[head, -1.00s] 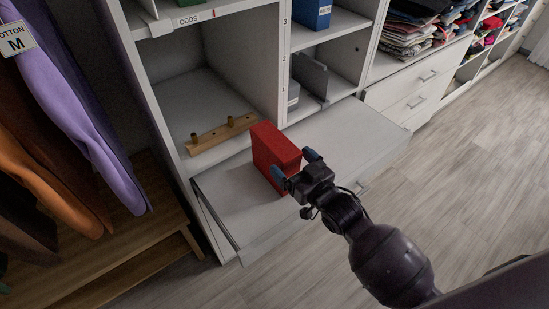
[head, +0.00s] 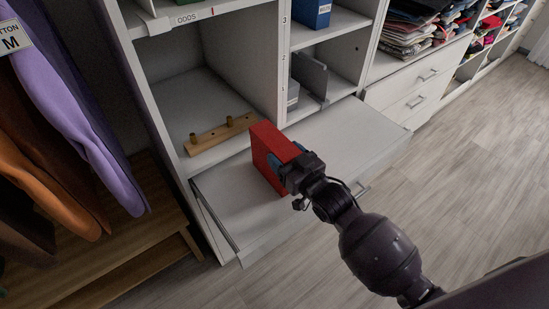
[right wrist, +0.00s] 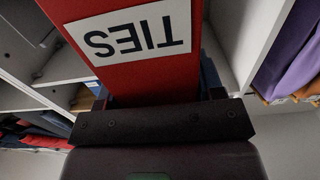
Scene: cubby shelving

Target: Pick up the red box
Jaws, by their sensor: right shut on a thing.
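The red box (head: 270,148) stands upright on the pulled-out white shelf surface (head: 330,140) in the head view. My right gripper (head: 288,164) is shut on the near end of the red box, with its blue fingertips on either side. In the right wrist view the red box (right wrist: 150,80) fills the space between the fingers, and its white label reads "TIES". Whether the box is lifted off the surface cannot be told. My left gripper is not in view.
A wooden peg rail (head: 222,134) lies in the cubby behind the box. A blue box (head: 311,13) and grey holders (head: 309,76) sit in cubbies to the right. Hanging clothes (head: 75,110) are at the left. The surface right of the box is clear.

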